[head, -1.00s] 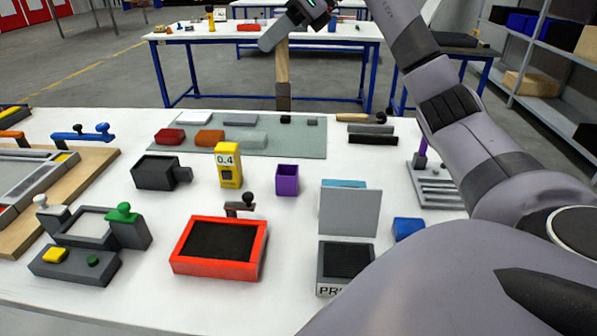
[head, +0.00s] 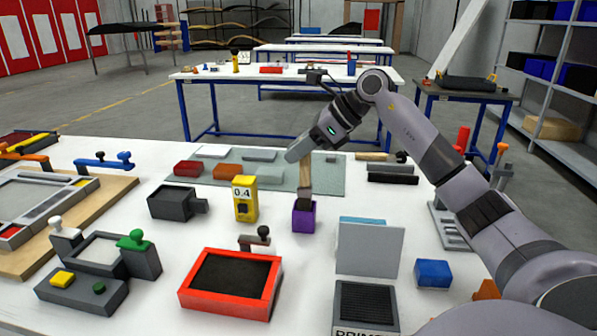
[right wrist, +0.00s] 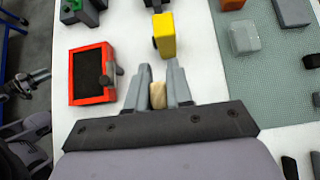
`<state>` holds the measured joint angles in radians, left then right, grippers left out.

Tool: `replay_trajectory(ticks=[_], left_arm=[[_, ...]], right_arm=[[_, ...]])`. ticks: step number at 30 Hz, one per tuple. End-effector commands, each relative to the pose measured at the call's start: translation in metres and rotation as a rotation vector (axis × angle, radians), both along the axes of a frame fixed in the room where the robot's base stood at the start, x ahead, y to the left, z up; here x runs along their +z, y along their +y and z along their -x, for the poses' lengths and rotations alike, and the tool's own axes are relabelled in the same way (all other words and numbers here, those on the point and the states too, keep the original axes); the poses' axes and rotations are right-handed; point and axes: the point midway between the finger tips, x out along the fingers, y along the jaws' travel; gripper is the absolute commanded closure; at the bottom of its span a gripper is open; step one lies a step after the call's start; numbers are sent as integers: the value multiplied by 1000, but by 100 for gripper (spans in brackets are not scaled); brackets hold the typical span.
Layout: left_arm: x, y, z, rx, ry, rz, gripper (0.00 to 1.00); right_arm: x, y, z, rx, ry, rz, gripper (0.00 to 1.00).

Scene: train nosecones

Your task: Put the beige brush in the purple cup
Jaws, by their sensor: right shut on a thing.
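The purple cup (head: 304,220) stands upright on the white table in the head view. The beige brush (head: 305,174) is upright over it, its dark lower end at the cup's mouth and seeming to reach inside; how deep, I cannot tell. My right gripper (head: 301,155) is shut on the upper end of the brush. In the right wrist view, the brush's beige end (right wrist: 158,95) shows between the two fingers of my right gripper (right wrist: 159,80), and the cup is hidden there.
A yellow 0.4 block (head: 245,200) and a dark grey block (head: 172,203) stand left of the cup. A red tray (head: 231,284) lies in front. A grey upright panel (head: 370,250) stands to the right. A grey-green mat (head: 328,180) lies behind.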

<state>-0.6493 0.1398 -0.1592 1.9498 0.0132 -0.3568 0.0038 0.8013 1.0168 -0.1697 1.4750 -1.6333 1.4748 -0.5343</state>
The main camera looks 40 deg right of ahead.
Motion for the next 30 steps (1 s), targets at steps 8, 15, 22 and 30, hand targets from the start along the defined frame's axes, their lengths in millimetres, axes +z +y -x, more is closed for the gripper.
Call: replay_trajectory(ticks=[8,15,22,30], left_arm=[[-1,-1,-1,0,-1,2,64],[-1,-1,-1,-1,0,4,64],[0,-2,-1,-1,-1,5,64],[-3,-2,-1,-2,2,6,64]], right_arm=[[-24,0,0,0,3,-2,100],[-44,0,0,1,-2,-1,100],[-44,0,0,0,-2,0,100],[-48,0,0,1,-1,0,54]])
